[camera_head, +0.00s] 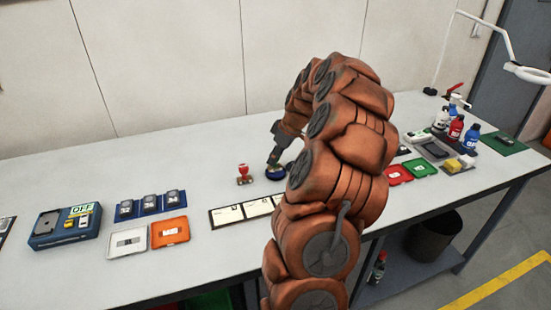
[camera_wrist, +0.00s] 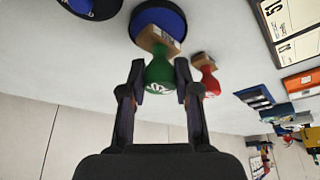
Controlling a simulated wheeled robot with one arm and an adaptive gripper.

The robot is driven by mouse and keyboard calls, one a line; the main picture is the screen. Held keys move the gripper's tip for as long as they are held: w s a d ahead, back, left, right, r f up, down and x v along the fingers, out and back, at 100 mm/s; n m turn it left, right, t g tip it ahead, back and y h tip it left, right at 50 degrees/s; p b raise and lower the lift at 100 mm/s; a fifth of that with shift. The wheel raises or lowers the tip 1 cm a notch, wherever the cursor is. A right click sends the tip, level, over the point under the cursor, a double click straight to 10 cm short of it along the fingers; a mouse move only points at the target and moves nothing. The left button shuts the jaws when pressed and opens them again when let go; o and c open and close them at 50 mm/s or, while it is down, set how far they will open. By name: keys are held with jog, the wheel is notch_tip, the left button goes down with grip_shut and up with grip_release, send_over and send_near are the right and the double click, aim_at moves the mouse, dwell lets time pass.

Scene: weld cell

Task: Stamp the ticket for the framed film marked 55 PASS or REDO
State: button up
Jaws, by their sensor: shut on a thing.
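My gripper (camera_wrist: 160,80) is shut on the green stamp (camera_wrist: 159,72), whose wooden block points toward a blue ink pad (camera_wrist: 165,18). I cannot tell whether the block touches the pad. In the head view my gripper (camera_head: 276,157) is over the same pad (camera_head: 276,174), with the stamp hidden. The red stamp (camera_wrist: 207,72) stands beside it, also in the head view (camera_head: 243,174). A row of white tickets (camera_head: 228,214) lies in front, partly hidden by my arm; one reads 51 in the wrist view (camera_wrist: 277,12). No mark 55 is readable on any film.
A blue device with an OFF sign (camera_head: 65,226) stands left. Blue holders (camera_head: 150,204), a white tray (camera_head: 128,242) and an orange tray (camera_head: 170,232) sit near it. Green and red trays (camera_head: 398,174) and several bottles (camera_head: 456,128) are right. The table's back is clear.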

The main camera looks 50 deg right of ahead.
jog(key=shift+r, duration=3.05)
jog(key=shift+r, duration=0.1)
